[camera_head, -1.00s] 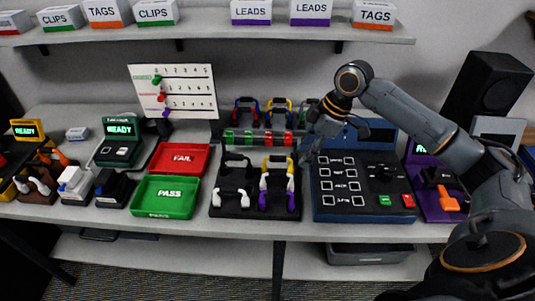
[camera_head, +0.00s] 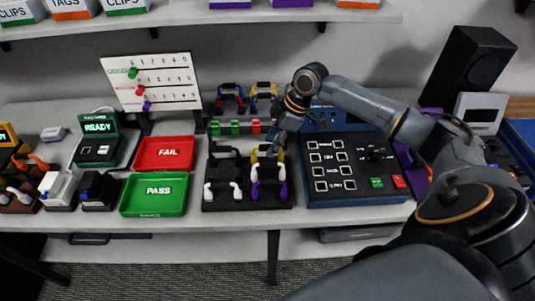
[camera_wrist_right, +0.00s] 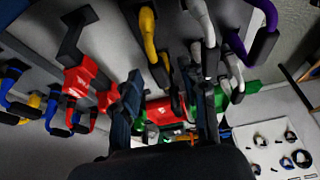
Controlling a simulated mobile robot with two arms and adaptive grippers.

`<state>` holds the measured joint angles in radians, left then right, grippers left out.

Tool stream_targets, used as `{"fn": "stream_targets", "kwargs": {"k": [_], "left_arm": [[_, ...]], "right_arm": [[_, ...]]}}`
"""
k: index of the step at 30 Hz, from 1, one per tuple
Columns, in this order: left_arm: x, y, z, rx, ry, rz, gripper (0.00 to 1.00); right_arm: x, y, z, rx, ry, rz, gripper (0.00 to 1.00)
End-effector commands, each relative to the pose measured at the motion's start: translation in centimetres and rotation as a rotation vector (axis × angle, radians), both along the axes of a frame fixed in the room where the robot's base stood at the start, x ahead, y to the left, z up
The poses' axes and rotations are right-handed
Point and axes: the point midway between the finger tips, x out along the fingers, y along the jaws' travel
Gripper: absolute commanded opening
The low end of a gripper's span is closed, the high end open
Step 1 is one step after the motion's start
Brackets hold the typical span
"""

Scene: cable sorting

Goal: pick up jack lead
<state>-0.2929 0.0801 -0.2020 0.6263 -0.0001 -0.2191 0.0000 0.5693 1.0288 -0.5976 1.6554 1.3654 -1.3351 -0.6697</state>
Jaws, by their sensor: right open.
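Several leads lie on a black tray (camera_head: 248,206): a black one (camera_head: 222,152), a white one (camera_head: 222,190), a purple one (camera_head: 268,184) and a yellow one (camera_head: 258,153) partly hidden by my gripper. I cannot tell which is the jack lead. My right gripper (camera_head: 278,143) is over the tray's back right part, close to the yellow lead. In the right wrist view its two fingers (camera_wrist_right: 168,108) stand apart, with no lead clearly held. A yellow lead end (camera_wrist_right: 150,38) and a purple one (camera_wrist_right: 240,50) show ahead of them. My left gripper is not in view.
More leads hang on a rack behind, one blue and red (camera_head: 231,97), above red and green blocks (camera_head: 235,128). A blue tester box (camera_head: 350,198) stands right of the tray. A red FAIL tray (camera_head: 164,154) and green PASS tray (camera_head: 154,194) stand left.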

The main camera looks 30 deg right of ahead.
Motion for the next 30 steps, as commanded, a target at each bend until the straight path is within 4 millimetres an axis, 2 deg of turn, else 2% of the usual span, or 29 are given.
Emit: {"fn": "stream_targets", "kwargs": {"k": [2, 7, 15, 21, 22, 30], "left_arm": [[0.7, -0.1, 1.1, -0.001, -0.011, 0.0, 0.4], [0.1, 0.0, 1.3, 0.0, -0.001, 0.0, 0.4], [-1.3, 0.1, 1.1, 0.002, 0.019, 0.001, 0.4], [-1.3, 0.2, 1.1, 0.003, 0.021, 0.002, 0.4], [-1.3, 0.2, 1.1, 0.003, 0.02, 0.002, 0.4], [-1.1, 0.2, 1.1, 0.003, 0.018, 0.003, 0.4]], "right_arm": [[0.4, 0.7, -0.8, 0.002, 0.003, 0.001, 0.43], [0.7, 1.2, -2.8, 0.001, 0.002, 0.0, 0.43], [0.8, 1.3, -3.1, 0.0, 0.001, 0.0, 0.43], [0.8, 1.3, -3.1, -0.001, 0.001, 0.0, 0.03], [0.8, 1.3, -3.1, -0.001, 0.001, 0.0, 0.0], [0.8, 1.3, -3.0, 0.0, 0.0, 0.0, 0.0]]}}
